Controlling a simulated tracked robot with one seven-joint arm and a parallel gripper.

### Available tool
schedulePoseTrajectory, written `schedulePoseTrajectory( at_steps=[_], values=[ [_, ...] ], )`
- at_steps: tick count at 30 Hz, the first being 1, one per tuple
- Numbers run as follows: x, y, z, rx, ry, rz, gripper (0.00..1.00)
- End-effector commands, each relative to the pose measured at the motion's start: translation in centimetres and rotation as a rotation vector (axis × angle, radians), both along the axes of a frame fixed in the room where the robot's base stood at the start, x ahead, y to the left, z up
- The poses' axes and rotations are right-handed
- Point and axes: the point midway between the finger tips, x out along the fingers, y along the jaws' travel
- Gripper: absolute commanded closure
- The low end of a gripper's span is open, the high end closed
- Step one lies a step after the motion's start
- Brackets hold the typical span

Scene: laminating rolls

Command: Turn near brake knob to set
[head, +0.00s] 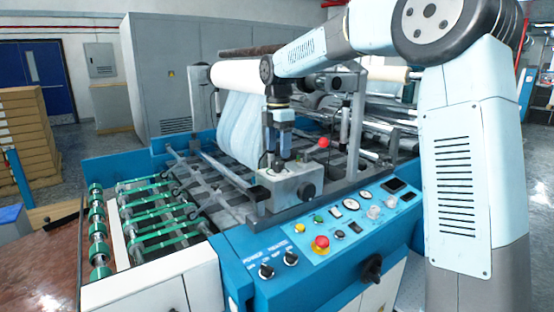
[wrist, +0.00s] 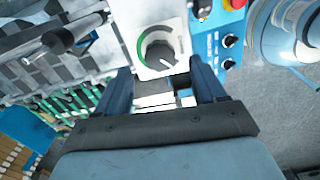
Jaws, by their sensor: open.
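A round black knob (wrist: 158,54) with a green arc around part of it sits on a pale box in the wrist view. A light mark on the knob points to the lower right. My gripper (head: 284,160) points down over this box. In the wrist view my gripper (wrist: 163,78) has its two fingers spread, with nothing between them, and the knob lies just beyond the fingertips, apart from them.
A blue control panel (head: 345,228) with a red emergency button (head: 321,243) and several small knobs lies to the right of the box. A red ball-topped lever (head: 323,143) stands behind it. Green-banded rollers (head: 97,228) and a slatted bed lie to the left.

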Motion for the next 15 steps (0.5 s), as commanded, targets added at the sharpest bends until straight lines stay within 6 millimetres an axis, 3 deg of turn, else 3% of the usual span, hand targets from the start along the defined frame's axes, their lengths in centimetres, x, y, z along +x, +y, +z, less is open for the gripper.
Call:
schedulePoseTrajectory(
  at_steps=[6, 15],
  values=[
    [0.0, 0.0, -3.0, 0.0, 0.002, -0.001, 0.3],
    [0.0, 0.1, -4.3, 0.001, 0.0, 0.0, 0.3]
  ],
)
